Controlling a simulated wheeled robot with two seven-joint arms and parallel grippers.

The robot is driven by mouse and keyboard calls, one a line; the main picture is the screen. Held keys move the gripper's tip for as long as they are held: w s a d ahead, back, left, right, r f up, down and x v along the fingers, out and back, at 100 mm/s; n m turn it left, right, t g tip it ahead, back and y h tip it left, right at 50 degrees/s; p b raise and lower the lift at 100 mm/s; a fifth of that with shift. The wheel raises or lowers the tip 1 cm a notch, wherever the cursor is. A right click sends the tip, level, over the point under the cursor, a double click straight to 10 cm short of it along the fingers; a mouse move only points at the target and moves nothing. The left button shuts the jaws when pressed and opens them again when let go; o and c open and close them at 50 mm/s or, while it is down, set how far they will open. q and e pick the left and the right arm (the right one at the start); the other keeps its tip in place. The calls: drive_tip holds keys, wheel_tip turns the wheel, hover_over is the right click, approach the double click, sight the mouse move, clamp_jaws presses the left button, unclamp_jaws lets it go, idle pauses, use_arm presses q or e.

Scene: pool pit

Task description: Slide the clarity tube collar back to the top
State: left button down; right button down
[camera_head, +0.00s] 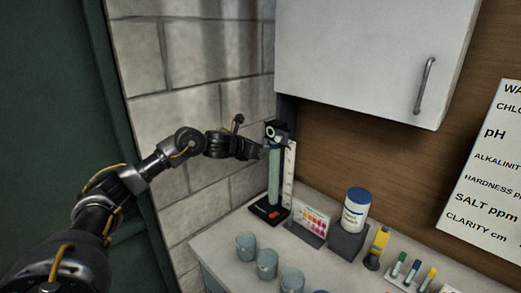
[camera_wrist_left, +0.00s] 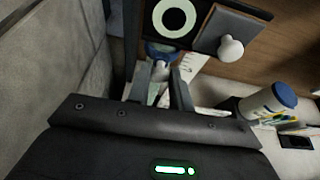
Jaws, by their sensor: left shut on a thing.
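The clarity tube (camera_head: 274,178) is a pale green upright cylinder on a black base, with a white scale strip along its right side. A black head with a white ring (camera_head: 271,132) tops it; the ring also shows in the wrist view (camera_wrist_left: 174,17). The blue collar (camera_wrist_left: 152,50) is around the tube just under the head. My left gripper (camera_head: 263,150) is at the tube's upper end, its fingers shut on the collar's light tab (camera_wrist_left: 162,71). The fingers hide part of the tube. My right gripper is not in view.
A block wall (camera_head: 185,100) is close on the left and a white cabinet (camera_head: 370,60) hangs above right. The counter holds several grey cups (camera_head: 267,264), a colour chart (camera_head: 311,222), a blue-capped jar (camera_head: 356,210), a yellow device (camera_head: 378,246) and markers (camera_head: 413,270).

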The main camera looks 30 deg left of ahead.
use_arm(q)
drive_tip(key=shift+r, duration=0.35)
drive_tip(key=c, duration=1.4)
unclamp_jaws()
drive_tip(key=shift+o, duration=0.4)
drive_tip(key=shift+f, duration=0.1)
drive_tip(key=b+v, duration=0.3)
drive_tip(key=v, duration=0.8)
drive_tip(key=shift+b, duration=0.4)
drive_tip(key=shift+f, duration=0.1)
